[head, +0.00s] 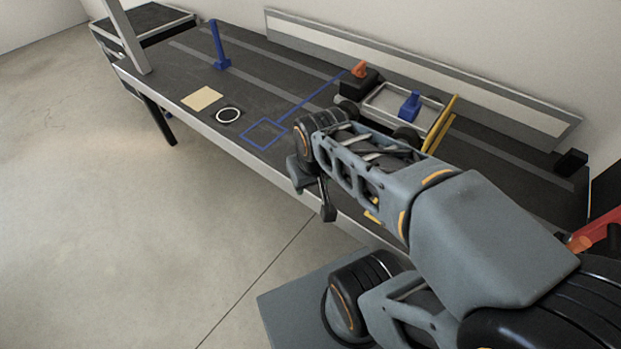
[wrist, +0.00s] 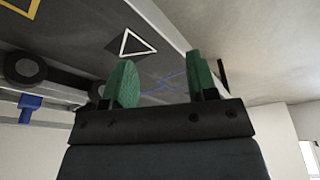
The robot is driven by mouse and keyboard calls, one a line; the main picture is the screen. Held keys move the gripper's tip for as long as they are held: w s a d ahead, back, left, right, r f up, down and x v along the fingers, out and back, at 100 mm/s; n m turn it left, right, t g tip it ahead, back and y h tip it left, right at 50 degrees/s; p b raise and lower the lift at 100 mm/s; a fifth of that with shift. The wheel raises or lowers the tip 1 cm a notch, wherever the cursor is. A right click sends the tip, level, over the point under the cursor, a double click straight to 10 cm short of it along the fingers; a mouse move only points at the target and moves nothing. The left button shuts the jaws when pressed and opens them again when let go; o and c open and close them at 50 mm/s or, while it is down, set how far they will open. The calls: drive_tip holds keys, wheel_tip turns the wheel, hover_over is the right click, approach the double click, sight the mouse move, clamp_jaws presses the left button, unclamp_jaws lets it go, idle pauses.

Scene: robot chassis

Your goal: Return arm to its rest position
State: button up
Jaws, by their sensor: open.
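My gripper shows in the wrist view (wrist: 160,85), with its two green fingertips spread apart and nothing between them. In the head view my arm reaches from the lower right out over the near edge of the dark workbench (head: 175,62). The wrist end hangs near that edge, and the fingers are hidden or too unclear to make out there. The bench surface, with a white triangle outline (wrist: 131,43), appears beyond the fingers in the wrist view.
A wheeled chassis (head: 372,100) with a blue part (head: 410,105) and an orange part (head: 360,69) stands on the bench. A blue upright piece (head: 219,46), a tan square (head: 202,98) and a white ring (head: 228,115) are further left. The floor at left is clear.

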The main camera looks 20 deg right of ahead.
idle(0.4)
drive_tip(key=w+p+v, duration=0.3)
drive_tip(key=p+v, duration=0.9)
drive_tip(key=w+r+p+v, duration=0.1)
drive_tip(key=w+p+v, duration=0.2)
drive_tip(key=p+v, duration=0.8)
drive_tip(key=shift+s+r+t+p, duration=0.4)
drive_tip(key=shift+r, duration=0.55)
drive_tip(key=shift+a, duration=0.1)
drive_tip(key=shift+c, duration=0.2)
